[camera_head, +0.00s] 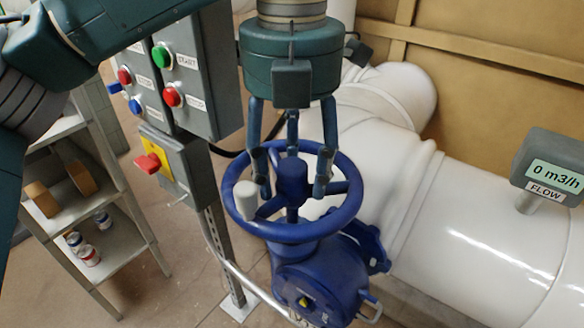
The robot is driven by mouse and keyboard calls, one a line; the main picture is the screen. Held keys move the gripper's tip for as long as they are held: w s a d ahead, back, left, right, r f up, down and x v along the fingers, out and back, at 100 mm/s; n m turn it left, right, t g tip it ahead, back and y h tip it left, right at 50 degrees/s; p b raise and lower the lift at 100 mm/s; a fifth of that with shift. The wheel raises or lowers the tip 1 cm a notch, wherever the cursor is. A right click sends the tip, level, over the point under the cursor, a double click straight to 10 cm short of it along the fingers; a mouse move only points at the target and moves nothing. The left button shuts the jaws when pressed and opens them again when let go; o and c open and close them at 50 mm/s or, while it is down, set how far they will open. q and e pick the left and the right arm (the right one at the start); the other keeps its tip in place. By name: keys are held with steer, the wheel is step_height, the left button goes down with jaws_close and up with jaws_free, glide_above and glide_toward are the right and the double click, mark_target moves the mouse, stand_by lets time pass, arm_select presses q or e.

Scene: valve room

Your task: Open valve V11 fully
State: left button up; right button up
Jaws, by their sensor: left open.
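The valve's blue handwheel (350,205) lies roughly level on top of the blue valve body (315,285). It has a blue centre hub (292,180) and a light grey knob (246,198) on its left side. No V11 label can be read. My left gripper (291,185) points down over the wheel with its fingers spread around the hub. The fingertips reach about the wheel's level, and I cannot tell whether they touch the hub or spokes. My right gripper is not in view.
A control box (205,75) with green, red and blue buttons stands left of the wheel, above a red switch on a yellow plate (155,160). Large white pipes (480,235) fill the right. A flow display (550,172) reads 0 m3/h. A shelf (118,232) stands at left.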

arm_select(q)
step_height(320, 180, up, 6)
steer(key=p, duration=0.4)
steer(key=shift+a+f+p, duration=0.1)
steer(key=shift+f+p, duration=0.1)
steer(key=shift+p, duration=0.1)
steer(key=shift+r+p, duration=0.3)
steer(key=shift+r, duration=0.15)
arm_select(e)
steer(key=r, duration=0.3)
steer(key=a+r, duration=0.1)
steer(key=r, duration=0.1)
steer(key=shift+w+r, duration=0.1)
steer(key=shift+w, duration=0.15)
arm_select(q)
steer(key=shift+r, duration=0.2)
step_height(320, 180, up, 6)
steer(key=p, duration=0.4)
steer(key=shift+f+p, duration=0.25)
steer(key=shift+p, duration=0.15)
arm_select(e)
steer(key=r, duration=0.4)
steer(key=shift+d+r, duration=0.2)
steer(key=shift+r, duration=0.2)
